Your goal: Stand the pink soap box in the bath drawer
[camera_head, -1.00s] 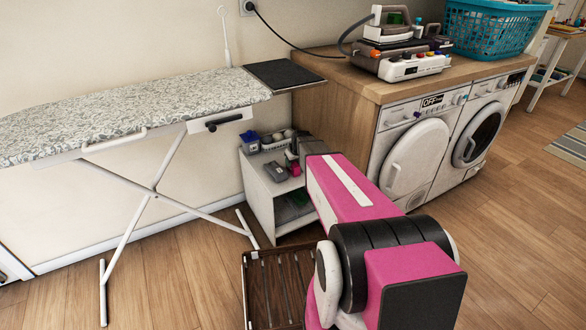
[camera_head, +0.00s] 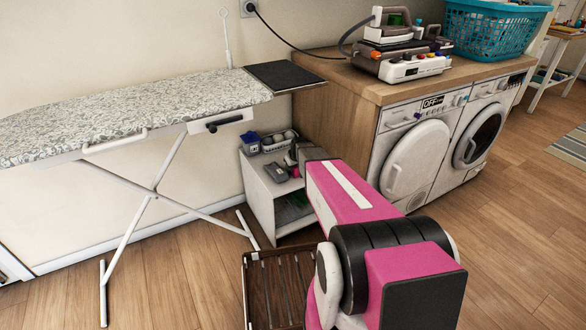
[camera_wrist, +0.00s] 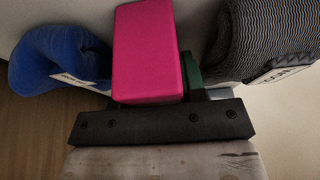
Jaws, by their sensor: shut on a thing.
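The pink soap box (camera_wrist: 147,52) fills the upper middle of the wrist view as a plain bright pink block. My gripper (camera_wrist: 150,102) is shut on it; a dark bar with screws shows below it and the fingers are mostly hidden. A rolled or folded blue cloth (camera_wrist: 58,62) with a white label lies to the left of the box. A ribbed grey cloth roll (camera_wrist: 262,40) with a label lies to the right. A green thing (camera_wrist: 189,68) shows just behind the box. No bath drawer can be told for sure.
Washing machines (camera_head: 415,160) stand right. A dark slatted crate (camera_head: 250,285) lies on the floor.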

